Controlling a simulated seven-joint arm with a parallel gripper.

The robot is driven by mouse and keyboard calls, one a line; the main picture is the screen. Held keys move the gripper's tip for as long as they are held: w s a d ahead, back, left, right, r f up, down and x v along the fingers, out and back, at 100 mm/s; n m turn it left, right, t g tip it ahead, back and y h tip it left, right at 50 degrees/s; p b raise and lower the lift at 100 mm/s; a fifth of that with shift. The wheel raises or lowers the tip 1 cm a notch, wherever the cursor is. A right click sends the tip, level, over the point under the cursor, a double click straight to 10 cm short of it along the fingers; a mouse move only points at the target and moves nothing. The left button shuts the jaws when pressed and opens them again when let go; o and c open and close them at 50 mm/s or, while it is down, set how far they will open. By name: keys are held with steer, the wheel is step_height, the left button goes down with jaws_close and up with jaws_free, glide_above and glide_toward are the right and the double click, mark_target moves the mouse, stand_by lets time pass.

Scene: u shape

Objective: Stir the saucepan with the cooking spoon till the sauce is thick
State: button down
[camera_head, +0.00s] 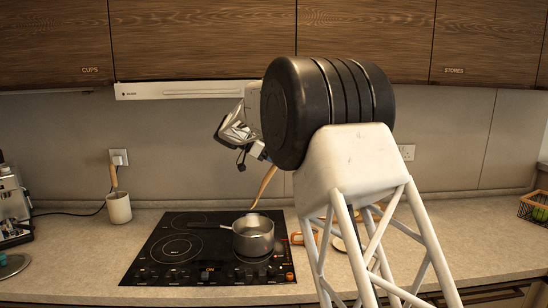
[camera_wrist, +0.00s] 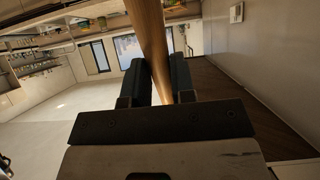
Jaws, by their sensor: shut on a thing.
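The wooden cooking spoon (camera_head: 265,186) slants down from behind my arm in the head view, its lower end just above the far rim of the saucepan as seen. I cannot tell whether it is inside the pan. The metal saucepan (camera_head: 253,238) stands upright on the cooktop, handle to the left. Any sauce is too small to make out. In the wrist view my gripper (camera_wrist: 158,82) is shut on the spoon's wooden shaft (camera_wrist: 150,35), which runs between the two dark fingers.
The black cooktop (camera_head: 160,258) lies on the grey counter (camera_head: 75,265). A white crock (camera_head: 119,208) with a wooden utensil stands left of it. An orange-handled item (camera_head: 297,238) lies right of the saucepan. A basket (camera_head: 535,207) sits far right. Cupboards (camera_head: 200,40) hang above.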

steer(key=shift+d+f, duration=2.4)
steer(key=shift+f, duration=0.15)
steer(key=a+f, duration=0.5)
steer(key=f, duration=0.4)
steer(key=shift+a, duration=0.2)
steer(key=shift+d, duration=0.1)
